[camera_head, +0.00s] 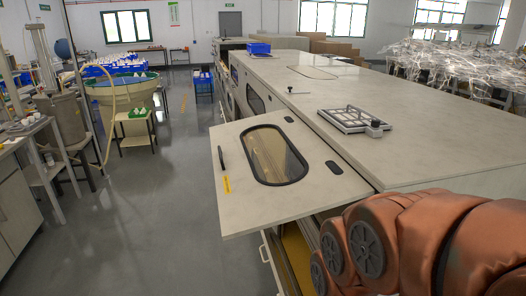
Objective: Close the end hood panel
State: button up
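The end hood panel (315,183) is a pale grey flap with an oval dark-rimmed window (262,152). It is raised and sticks out to the left from the side of the long grey machine (440,130), with an open gap below it. A dark handle (220,158) sits near its outer left edge, beside a yellow label (227,184). My arm, in copper-coloured covers, fills the lower right. My gripper is not in the frame, and part of the opening under the panel is hidden behind my arm.
A grey grille (355,118) and a blue bin (259,48) are on the machine top. Left of the machine the grey floor (150,215) is clear.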

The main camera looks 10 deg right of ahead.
aim_at(248, 203)
jog(key=u, duration=2.35)
jog(key=k, duration=0.8)
jog(key=z, duration=0.6)
jog(key=i, duration=0.5)
jog(key=u, duration=0.05)
